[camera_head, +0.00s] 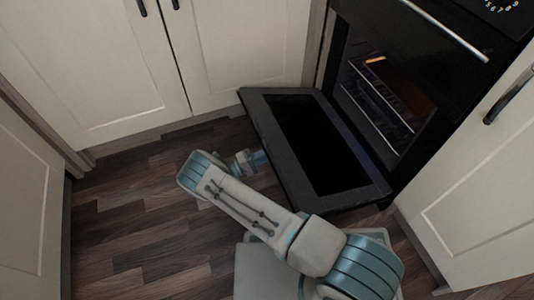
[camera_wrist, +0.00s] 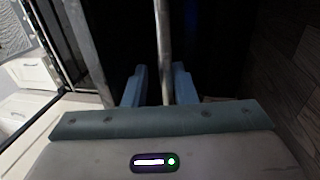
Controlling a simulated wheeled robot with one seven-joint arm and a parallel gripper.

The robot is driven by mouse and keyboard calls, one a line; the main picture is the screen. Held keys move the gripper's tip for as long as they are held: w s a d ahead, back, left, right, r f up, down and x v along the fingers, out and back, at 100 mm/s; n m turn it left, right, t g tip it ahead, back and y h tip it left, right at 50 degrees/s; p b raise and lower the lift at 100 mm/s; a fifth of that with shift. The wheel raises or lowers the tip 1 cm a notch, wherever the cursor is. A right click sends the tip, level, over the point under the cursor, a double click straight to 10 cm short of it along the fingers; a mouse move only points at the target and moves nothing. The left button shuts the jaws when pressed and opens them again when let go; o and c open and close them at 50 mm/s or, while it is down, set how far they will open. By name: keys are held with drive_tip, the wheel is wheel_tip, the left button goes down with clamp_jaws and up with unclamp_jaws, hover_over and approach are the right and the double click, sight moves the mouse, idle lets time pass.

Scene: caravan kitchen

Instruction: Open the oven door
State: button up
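The black oven door (camera_head: 318,148) hangs folded down from the lower oven cavity (camera_head: 385,95), showing its inner face with a dark glass panel. The cavity is open to view, with metal racks inside. My gripper (camera_head: 256,160) is low at the door's left side, by its outer face, and partly hidden by my arm. In the wrist view, my gripper's two blue fingers (camera_wrist: 160,88) stand apart on either side of a grey metal bar (camera_wrist: 163,45), which looks like the door's handle. A gap shows beside the bar; contact is unclear.
An upper oven panel with a metal handle (camera_head: 445,30) is above the cavity. Cream cabinets stand behind (camera_head: 245,50), at the left (camera_head: 25,200) and at the right (camera_head: 480,190), close to the door. Free wooden floor (camera_head: 130,200) lies left of my arm.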

drive_tip(key=shift+w+r, duration=0.1)
drive_tip(key=v, duration=1.4)
drive_tip(key=shift+d, duration=0.1)
